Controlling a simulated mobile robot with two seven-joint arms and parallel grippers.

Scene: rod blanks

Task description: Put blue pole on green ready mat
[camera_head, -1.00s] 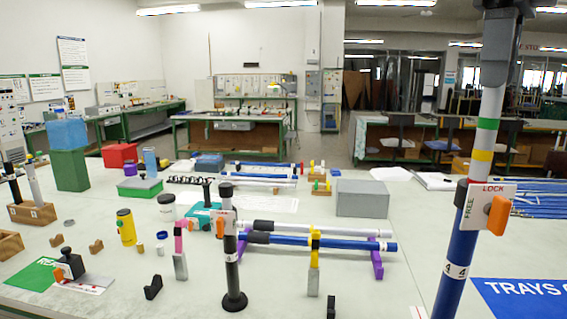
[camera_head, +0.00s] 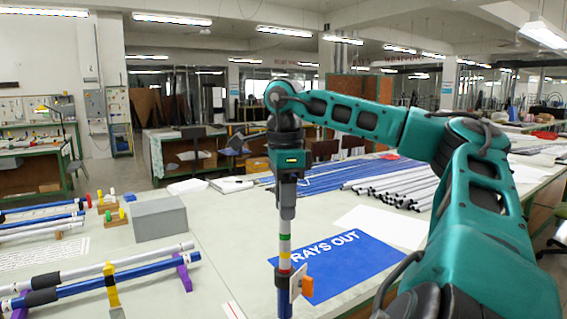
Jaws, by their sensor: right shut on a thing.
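My right gripper (camera_head: 287,208) is shut on the top of an upright pole and points down. The held blue pole (camera_head: 285,305) has a white upper part with green, yellow and red bands and a blue lower part. A white tag with an orange lever sits at its side. Its lower end is cut off by the picture's bottom edge. It shows in front of the blue "TRAYS OUT" mat (camera_head: 345,264); I cannot tell its height over the table. The green ready mat and my left gripper are out of view.
Another blue pole (camera_head: 135,272) and a white pole lie on a purple stand (camera_head: 183,272) with a yellow post at lower left. A grey box (camera_head: 158,218) stands behind them. Blue rods (camera_head: 340,178) and several white rods lie at the back.

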